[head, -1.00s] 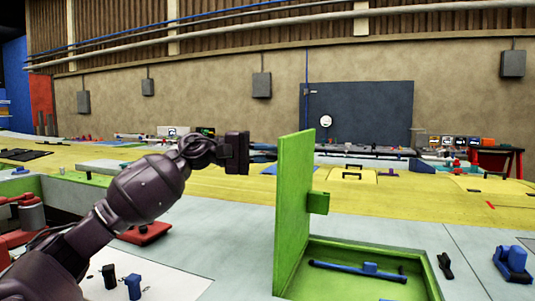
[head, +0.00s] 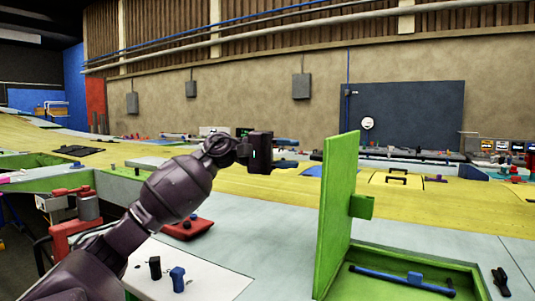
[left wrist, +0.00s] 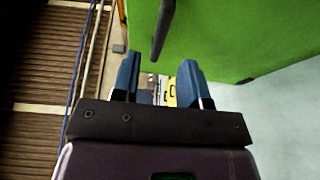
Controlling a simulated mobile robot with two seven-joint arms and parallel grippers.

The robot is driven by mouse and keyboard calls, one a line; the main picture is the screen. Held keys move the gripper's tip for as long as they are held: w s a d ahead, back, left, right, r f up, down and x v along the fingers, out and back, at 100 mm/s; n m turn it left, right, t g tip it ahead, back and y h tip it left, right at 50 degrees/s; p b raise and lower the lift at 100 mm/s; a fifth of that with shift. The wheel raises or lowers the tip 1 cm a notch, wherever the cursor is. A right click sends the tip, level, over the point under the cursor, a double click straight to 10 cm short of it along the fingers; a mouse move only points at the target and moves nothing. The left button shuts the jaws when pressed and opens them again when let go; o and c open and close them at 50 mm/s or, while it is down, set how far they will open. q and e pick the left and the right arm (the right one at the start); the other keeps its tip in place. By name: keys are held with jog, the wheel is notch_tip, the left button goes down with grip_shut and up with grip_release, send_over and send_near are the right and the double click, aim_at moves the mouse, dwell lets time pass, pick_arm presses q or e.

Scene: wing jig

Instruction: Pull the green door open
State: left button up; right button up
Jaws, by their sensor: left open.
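The green door (head: 338,215) stands upright on the near bench in the head view, at the left edge of a shallow green-framed recess. A small green block (head: 361,206) sticks out from its right face. My left gripper (head: 297,153) is open and empty, left of the door's upper part, with a visible gap. In the left wrist view, the green door (left wrist: 255,40) fills the upper right, and a dark bar-like handle (left wrist: 162,30) on it lies ahead of my open blue fingers (left wrist: 158,78). The handle is hidden in the head view. My right gripper is not in view.
The recess holds a blue bar (head: 400,281). A black clip (head: 500,281) lies right of it. A black piece (head: 155,268) and a blue piece (head: 177,279) stand on a white sheet below my left arm. A red part (head: 187,228) lies behind them.

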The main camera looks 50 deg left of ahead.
pick_arm(q)
jog(key=v, duration=0.6)
dwell(0.7)
